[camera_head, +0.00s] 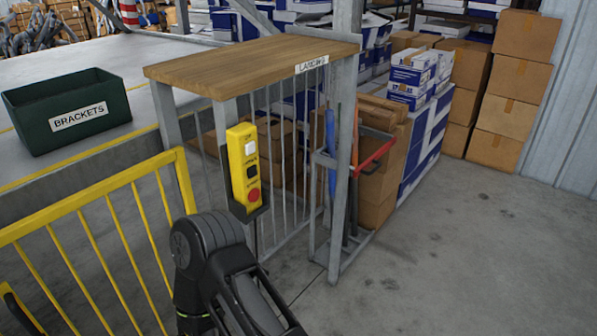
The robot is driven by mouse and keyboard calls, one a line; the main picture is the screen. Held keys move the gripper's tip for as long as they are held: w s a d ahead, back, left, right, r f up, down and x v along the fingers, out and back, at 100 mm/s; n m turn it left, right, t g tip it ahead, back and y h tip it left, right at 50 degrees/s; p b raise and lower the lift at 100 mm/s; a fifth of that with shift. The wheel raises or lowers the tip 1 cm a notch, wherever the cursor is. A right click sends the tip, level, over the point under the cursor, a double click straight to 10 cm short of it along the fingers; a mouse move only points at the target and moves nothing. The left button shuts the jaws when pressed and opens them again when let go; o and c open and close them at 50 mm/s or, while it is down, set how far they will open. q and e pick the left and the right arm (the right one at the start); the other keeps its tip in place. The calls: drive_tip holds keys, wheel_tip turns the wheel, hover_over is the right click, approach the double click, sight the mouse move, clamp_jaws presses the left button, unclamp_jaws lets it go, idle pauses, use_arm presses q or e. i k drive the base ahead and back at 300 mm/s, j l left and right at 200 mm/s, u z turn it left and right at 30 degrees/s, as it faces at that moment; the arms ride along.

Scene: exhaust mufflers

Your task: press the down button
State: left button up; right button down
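A yellow push-button box (236,160) hangs upright in a dark holder on the front of a grey-framed stand. It carries a white button (250,147) at the top, a black button (251,172) in the middle and a red button (254,194) at the bottom. The small labels are too small to read, so I cannot tell which is the down button. A black link of one of my arms (205,243) rises from the bottom edge, in front of and below the box. No gripper fingers show in this view.
A wooden-topped stand (250,62) with grey bars is behind the box. A yellow railing (85,192) runs at left, beside a green brackets bin (68,105). Cardboard boxes (494,137) stack at right. The concrete floor (460,270) at front right is clear.

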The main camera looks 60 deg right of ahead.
sight(252, 170)
drive_tip(key=z, duration=1.6)
